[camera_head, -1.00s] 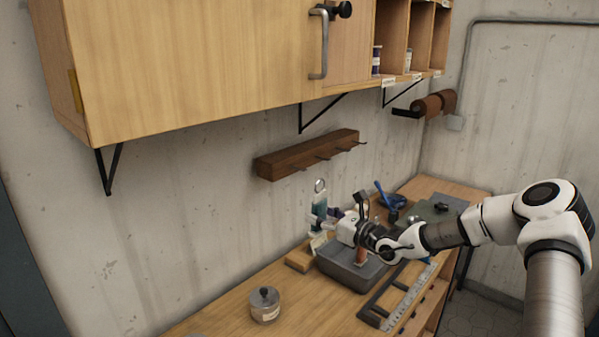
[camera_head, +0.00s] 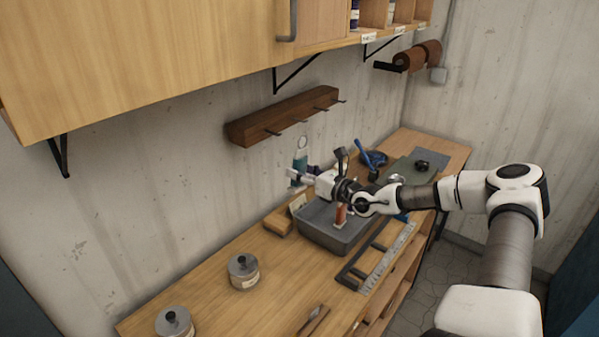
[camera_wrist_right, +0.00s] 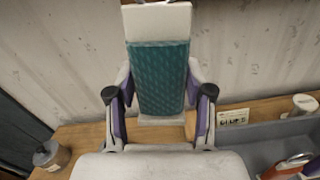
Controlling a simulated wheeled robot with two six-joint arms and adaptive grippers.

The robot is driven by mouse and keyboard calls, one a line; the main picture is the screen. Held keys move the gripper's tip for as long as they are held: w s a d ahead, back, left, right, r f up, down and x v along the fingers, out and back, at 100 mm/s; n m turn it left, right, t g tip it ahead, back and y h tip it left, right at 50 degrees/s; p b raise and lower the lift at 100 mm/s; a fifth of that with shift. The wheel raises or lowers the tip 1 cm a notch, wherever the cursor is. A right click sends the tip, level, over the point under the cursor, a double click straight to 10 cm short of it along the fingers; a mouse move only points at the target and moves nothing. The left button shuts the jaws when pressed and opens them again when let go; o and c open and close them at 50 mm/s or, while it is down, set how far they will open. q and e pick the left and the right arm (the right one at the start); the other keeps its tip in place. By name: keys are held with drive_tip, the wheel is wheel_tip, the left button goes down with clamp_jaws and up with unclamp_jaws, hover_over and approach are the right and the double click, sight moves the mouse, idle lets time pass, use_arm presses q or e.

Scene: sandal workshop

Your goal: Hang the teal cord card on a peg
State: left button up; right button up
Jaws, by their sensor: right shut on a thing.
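The teal cord card (camera_wrist_right: 160,78) is a white card wrapped in teal cord, with a ring at its top. In the head view the card (camera_head: 300,163) is upright above the bench, its ring near the wall. My right gripper (camera_head: 304,178) is shut on its sides; in the wrist view the fingers (camera_wrist_right: 160,98) press on both edges. The wooden peg rail (camera_head: 280,116) is on the wall above the card, with several thin metal pegs sticking out. The ring is below the pegs, apart from them. My left gripper is out of view.
A grey bin (camera_head: 335,235) holding tools stands on the bench (camera_head: 215,290) below the gripper. Lidded metal tins (camera_head: 243,272) stand at left. A wooden cabinet (camera_head: 150,55) overhangs the rail. A ruler (camera_head: 388,262) lies at the front edge.

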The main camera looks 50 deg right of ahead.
use_arm(q)
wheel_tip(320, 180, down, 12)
drive_tip(key=b, duration=1.2)
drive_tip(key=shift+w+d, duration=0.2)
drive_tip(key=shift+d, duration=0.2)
use_arm(e)
drive_tip(key=w+f, duration=0.2)
drive_tip(key=w, duration=1)
drive_tip(key=shift+f, duration=0.2)
drive_tip(key=shift+s, duration=0.1)
drive_tip(key=o, duration=1.3)
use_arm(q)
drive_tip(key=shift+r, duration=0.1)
use_arm(e)
drive_tip(key=shift+o, duration=0.3)
